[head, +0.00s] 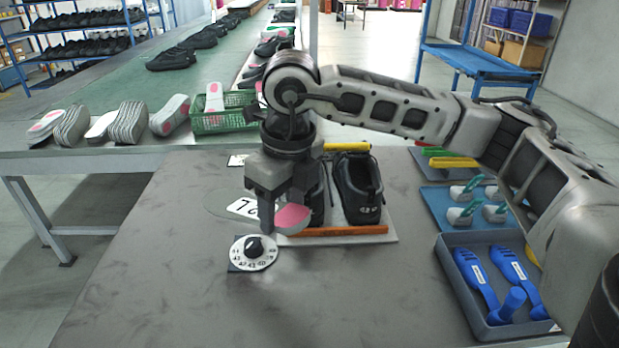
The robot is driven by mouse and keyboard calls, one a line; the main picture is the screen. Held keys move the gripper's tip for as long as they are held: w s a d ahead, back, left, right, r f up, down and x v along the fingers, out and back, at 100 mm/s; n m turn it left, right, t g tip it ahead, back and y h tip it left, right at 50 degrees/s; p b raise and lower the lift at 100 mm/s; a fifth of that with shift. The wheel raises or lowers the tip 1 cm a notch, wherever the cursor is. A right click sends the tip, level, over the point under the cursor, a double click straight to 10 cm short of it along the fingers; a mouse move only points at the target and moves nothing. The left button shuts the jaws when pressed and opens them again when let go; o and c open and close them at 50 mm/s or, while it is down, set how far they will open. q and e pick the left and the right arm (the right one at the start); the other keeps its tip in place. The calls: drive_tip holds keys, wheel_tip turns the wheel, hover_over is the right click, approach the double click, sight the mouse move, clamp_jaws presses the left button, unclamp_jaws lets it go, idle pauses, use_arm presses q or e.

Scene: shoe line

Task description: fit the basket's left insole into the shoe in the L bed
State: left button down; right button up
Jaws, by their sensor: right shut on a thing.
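My right gripper (268,212) points down over the table, left of the shoes. It is shut on an insole (292,218) whose pink end shows beside the fingers. Two black shoes stand on a pale board (384,238). The left shoe (318,203) is mostly behind my gripper; the right shoe (358,188) shows its heel and opening. I cannot read any bed letters. The green basket (222,124) stands on the bench behind, with a white and pink insole (214,97) upright in it. My left gripper is not in view.
An orange bar (335,230) lies along the board's front edge. A grey tray (447,277) with blue tools and a blue mat (436,218) are at right. The front left table is clear.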

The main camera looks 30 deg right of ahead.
drive_tip(key=d+r+m+h, duration=0.1)
drive_tip(key=d+r+m, duration=0.3)
drive_tip(key=m, duration=0.6)
drive_tip(key=shift+w+d+f+g+y+p, duration=0.25)
drive_tip(key=shift+w+d+f+g, duration=0.2)
drive_tip(key=shift+w+d+f, duration=0.85)
drive_tip(key=shift+w+d+f+g+y+p, duration=0.2)
drive_tip(key=shift+w+d+f+g, duration=0.35)
drive_tip(key=shift+w, duration=1.2)
drive_tip(key=shift+w+d+f+g+y+p, duration=0.3)
drive_tip(key=shift+w+d+f, duration=0.9)
drive_tip(key=shift+w, duration=0.35)
use_arm(q)
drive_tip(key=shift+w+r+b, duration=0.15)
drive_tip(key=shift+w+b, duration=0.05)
drive_tip(key=shift+b, duration=0.5)
use_arm(e)
drive_tip(key=w+d+f+t+h, duration=0.1)
drive_tip(key=w+d+f, duration=0.2)
drive_tip(key=w, duration=0.2)
drive_tip(key=shift+d+f+t, duration=0.2)
drive_tip(key=shift+f+t, duration=0.1)
